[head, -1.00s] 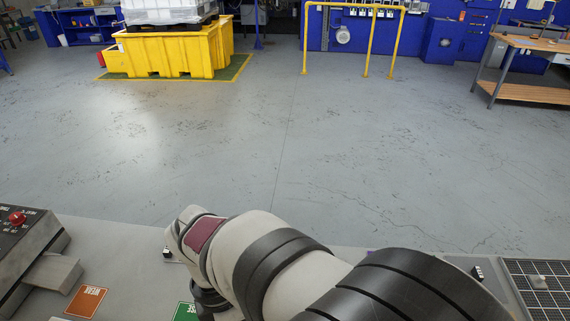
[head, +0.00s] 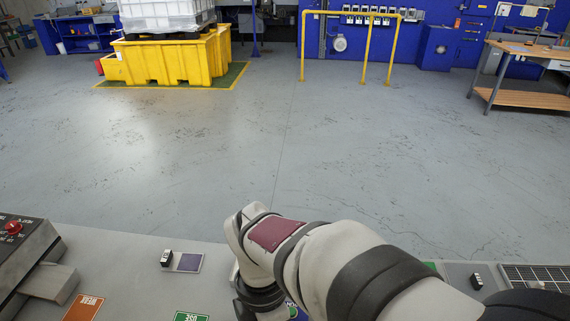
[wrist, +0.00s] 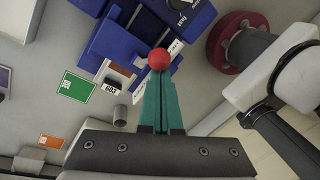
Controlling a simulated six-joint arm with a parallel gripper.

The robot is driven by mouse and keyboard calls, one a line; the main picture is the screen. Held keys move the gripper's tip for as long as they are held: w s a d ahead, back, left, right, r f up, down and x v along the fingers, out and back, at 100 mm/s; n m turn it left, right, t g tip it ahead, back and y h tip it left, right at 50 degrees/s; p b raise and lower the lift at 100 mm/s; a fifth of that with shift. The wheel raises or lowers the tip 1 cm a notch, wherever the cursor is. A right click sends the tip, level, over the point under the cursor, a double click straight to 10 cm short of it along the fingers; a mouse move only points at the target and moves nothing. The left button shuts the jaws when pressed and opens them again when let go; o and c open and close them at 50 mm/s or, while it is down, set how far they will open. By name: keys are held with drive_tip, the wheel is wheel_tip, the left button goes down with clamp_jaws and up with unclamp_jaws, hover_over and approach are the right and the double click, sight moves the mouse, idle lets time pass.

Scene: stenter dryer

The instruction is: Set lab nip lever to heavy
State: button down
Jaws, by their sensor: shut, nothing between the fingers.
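In the wrist view, my gripper (wrist: 161,84) has its two teal fingers together, with nothing between them. A red ball knob (wrist: 159,59) shows right at the fingertips; I cannot tell whether they touch it. It appears to be the lever's knob, and its stem is hidden. Behind it is a blue device (wrist: 117,42) with white labels. Another blue part (wrist: 184,14) at the top carries small white text that is too small to read surely. In the head view only my arm shows; my gripper, the knob and the blue device are out of sight.
In the head view, a control box with a red button (head: 13,227) stands left, near an orange card (head: 83,308).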

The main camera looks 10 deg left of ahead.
drive_tip(key=shift+a+f, duration=0.1)
drive_tip(key=shift+a, duration=0.7)
drive_tip(key=shift+s+a, duration=0.25)
drive_tip(key=s+a+v, duration=0.1)
drive_tip(key=s+v, duration=0.1)
drive_tip(key=v, duration=0.7)
drive_tip(key=s+d+f+m+y, duration=0.1)
drive_tip(key=d+m, duration=0.4)
drive_tip(key=m, duration=0.5)
drive_tip(key=s+d+f+m+t+y, duration=0.1)
drive_tip(key=s+d+m, duration=0.3)
drive_tip(key=m, duration=0.6)
drive_tip(key=s+d+f+m+t, duration=0.1)
drive_tip(key=s+d+f+m, duration=0.1)
drive_tip(key=d+m, duration=0.4)
drive_tip(key=m, duration=0.4)
drive_tip(key=shift+s+f+y, duration=0.3)
drive_tip(key=shift+s+y, duration=0.1)
